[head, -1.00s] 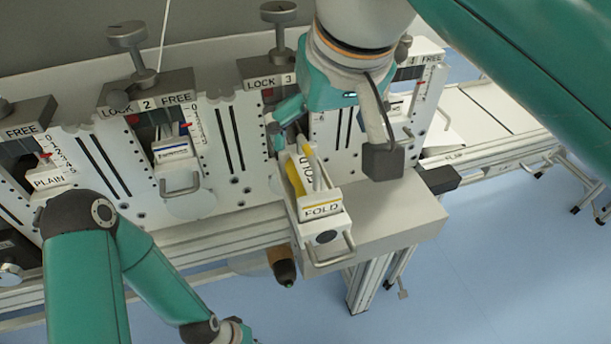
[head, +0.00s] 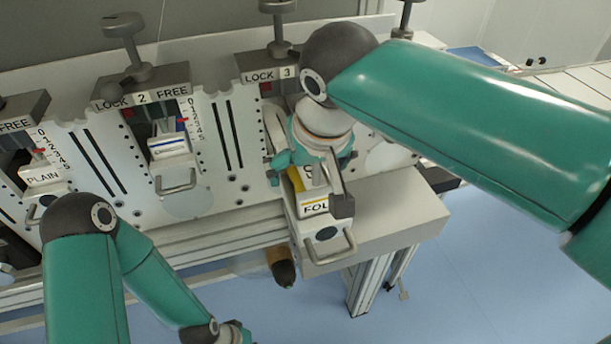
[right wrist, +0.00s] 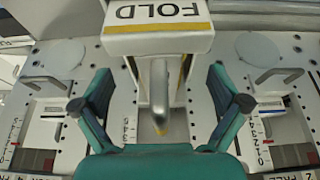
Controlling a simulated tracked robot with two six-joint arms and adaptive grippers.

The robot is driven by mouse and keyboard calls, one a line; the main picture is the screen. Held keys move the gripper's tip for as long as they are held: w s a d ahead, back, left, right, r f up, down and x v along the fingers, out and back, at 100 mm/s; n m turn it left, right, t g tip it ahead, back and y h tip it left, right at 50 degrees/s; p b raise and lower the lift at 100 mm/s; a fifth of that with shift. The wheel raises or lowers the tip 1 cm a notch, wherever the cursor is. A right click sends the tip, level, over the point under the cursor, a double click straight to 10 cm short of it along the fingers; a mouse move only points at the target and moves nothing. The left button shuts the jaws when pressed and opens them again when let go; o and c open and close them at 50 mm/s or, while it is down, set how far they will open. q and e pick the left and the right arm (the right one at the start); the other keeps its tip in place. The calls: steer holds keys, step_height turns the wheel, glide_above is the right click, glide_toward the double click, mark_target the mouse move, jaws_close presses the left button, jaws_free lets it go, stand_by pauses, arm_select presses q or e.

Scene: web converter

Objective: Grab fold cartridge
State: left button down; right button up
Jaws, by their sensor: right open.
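The fold cartridge (head: 316,207) is a white box with a yellow stripe, the label FOLD and a metal handle at its front. It sits in front of the LOCK 3 station, above the grey ledge. In the right wrist view its labelled block (right wrist: 158,28) is at the top, with a rounded grey part below it between the fingers. My right gripper (right wrist: 163,103) is open, one finger on each side of the cartridge and apart from it. The right wrist hides much of the cartridge in the head view. My left arm is at lower left; its fingers are not visible.
The LOCK 2 station (head: 142,86) and a PLAIN cartridge (head: 42,177) stand to the left. A grey ledge (head: 400,222) lies under and right of the cartridge. A dark-tipped brown cylinder (head: 282,268) hangs below. Blue floor is open at lower right.

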steer(key=shift+f, duration=0.1)
steer(key=c, duration=1.7)
steer(key=shift+o, duration=0.2)
